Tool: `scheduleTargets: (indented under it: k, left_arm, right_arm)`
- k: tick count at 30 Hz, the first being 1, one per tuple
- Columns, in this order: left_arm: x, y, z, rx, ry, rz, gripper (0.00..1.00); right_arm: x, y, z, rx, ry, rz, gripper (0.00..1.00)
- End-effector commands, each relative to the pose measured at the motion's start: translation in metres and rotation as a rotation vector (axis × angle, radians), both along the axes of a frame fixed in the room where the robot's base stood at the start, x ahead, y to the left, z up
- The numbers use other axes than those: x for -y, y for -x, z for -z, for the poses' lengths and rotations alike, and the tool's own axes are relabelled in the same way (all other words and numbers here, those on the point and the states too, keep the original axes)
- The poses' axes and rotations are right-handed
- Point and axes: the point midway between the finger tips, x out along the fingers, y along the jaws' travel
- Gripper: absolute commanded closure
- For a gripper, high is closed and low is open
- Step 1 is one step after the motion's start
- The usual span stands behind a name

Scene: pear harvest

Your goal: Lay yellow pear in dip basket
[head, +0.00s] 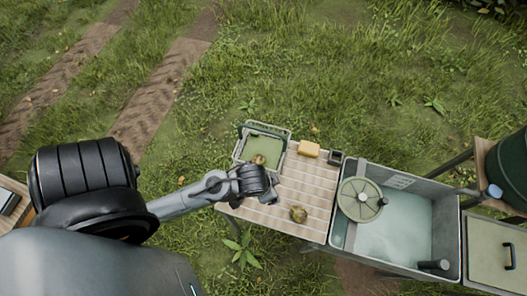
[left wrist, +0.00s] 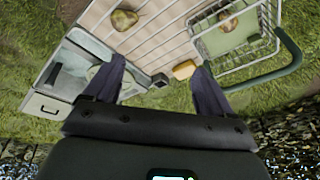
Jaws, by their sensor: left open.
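A yellow-brown pear (head: 298,214) lies on the slatted wooden table; it also shows at the top of the left wrist view (left wrist: 124,19). A second, similar pear (head: 258,159) lies inside the wire dip basket (head: 285,134) with a green lining, at the table's back left. This pear shows in the left wrist view (left wrist: 228,24) too, in the basket (left wrist: 290,55). My left gripper (left wrist: 158,66) is open and empty, above the table between the basket and the loose pear. In the head view its fingers are mostly hidden by the wrist. My right gripper is not in view.
A yellow sponge-like block (head: 308,149) and a small dark box (head: 335,157) sit at the table's back edge. A grey tub (head: 447,235) of pale liquid with a round green lid (head: 360,199) adjoins on the right. Bare slats (head: 270,214) lie left of the loose pear.

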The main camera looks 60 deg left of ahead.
Motion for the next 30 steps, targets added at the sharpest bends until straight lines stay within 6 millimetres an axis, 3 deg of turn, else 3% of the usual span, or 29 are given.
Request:
scheduleTargets:
  k: [3, 6, 17, 27, 30]
  left_arm:
    - [0.012, 0.019, -0.024, 0.001, 0.031, 0.043, 0.16]
    - [0.016, 0.027, -0.034, -0.001, 0.044, 0.063, 0.16]
    - [0.018, 0.03, -0.039, 0.0, 0.049, 0.075, 0.16]
    - [0.017, 0.029, -0.077, 0.001, 0.05, 0.075, 0.16]
    - [0.017, 0.029, -0.077, 0.001, 0.05, 0.075, 0.16]
  right_arm:
    - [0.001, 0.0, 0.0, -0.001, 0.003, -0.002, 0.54]
    - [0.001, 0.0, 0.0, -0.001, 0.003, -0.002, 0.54]
    - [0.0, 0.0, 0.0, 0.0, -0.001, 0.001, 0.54]
    - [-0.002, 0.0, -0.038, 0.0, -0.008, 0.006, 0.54]
    - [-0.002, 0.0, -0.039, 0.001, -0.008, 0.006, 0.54]
